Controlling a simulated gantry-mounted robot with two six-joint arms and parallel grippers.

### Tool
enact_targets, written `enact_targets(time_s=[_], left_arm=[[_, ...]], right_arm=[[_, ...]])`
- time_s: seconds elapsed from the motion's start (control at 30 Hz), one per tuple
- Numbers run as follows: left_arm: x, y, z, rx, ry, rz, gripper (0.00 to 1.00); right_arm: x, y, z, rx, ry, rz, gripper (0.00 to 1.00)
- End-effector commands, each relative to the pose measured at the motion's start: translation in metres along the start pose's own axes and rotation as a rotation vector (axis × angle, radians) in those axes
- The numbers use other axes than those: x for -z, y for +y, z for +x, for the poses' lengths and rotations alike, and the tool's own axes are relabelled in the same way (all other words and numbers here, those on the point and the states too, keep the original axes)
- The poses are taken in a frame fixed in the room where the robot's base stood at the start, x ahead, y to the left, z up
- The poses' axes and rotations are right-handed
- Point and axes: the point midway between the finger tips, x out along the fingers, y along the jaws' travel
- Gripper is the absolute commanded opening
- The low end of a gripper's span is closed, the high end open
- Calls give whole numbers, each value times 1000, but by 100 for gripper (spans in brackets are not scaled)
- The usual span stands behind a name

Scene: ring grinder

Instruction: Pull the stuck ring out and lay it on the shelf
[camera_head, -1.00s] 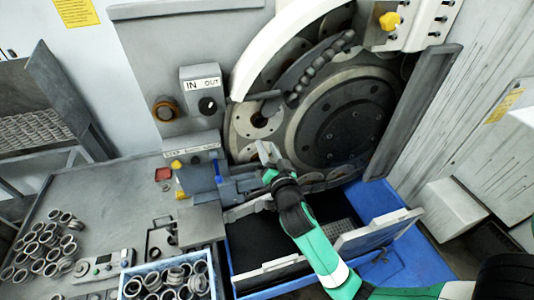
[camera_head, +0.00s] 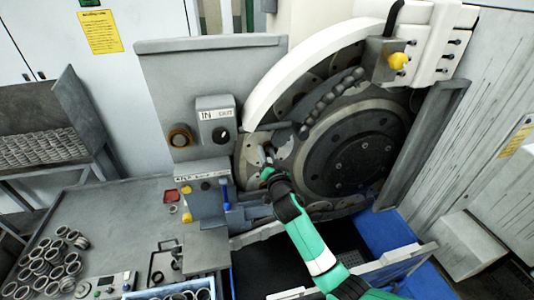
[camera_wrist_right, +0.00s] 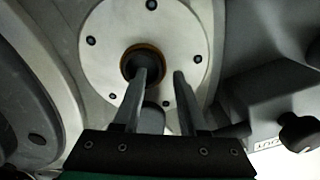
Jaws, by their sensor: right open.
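The grinder's large dark wheel (camera_head: 355,148) fills the upper middle of the head view. In the right wrist view, a pale round plate (camera_wrist_right: 185,40) has a hole with a brownish ring (camera_wrist_right: 127,66) at its rim. I take this for the stuck ring. It is partly hidden by a finger. My right gripper (camera_wrist_right: 163,75) is open, its fingers pointing at the plate; one finger overlaps the ring and the other is to its right. Contact cannot be told. In the head view the right gripper (camera_head: 265,157) is at the wheel's left side. My left gripper is not in view.
A grey slanted rack (camera_head: 35,122) with rows of small rings stands at the left; whether it is the shelf is unclear. Loose rings (camera_head: 58,255) lie on the grey table (camera_head: 112,215). The IN/OUT control box (camera_head: 216,120) is close to the gripper's left.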

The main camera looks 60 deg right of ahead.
Motion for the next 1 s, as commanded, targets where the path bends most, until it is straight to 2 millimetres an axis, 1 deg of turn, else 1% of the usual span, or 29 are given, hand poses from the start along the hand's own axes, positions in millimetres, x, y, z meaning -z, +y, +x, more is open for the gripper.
enact_targets(time_s=[0.1, 0.13, 0.27, 0.3, 0.33, 0.37, 1.0], left_arm=[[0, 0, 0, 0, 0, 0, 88], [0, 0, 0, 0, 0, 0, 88], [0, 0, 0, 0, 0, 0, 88], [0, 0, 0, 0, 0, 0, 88], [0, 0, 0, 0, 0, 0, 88], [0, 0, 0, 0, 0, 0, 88], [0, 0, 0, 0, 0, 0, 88]], right_arm=[[0, 0, 0, 0, 0, 0, 42], [0, 0, 0, 0, 0, 0, 38], [0, 0, 0, 0, 0, 0, 14], [0, 0, 0, 0, 0, 0, 7], [0, 0, 0, 0, 0, 0, 2], [0, 0, 0, 0, 0, 0, 0], [0, 0, 0, 1, 1, 0, 0]])
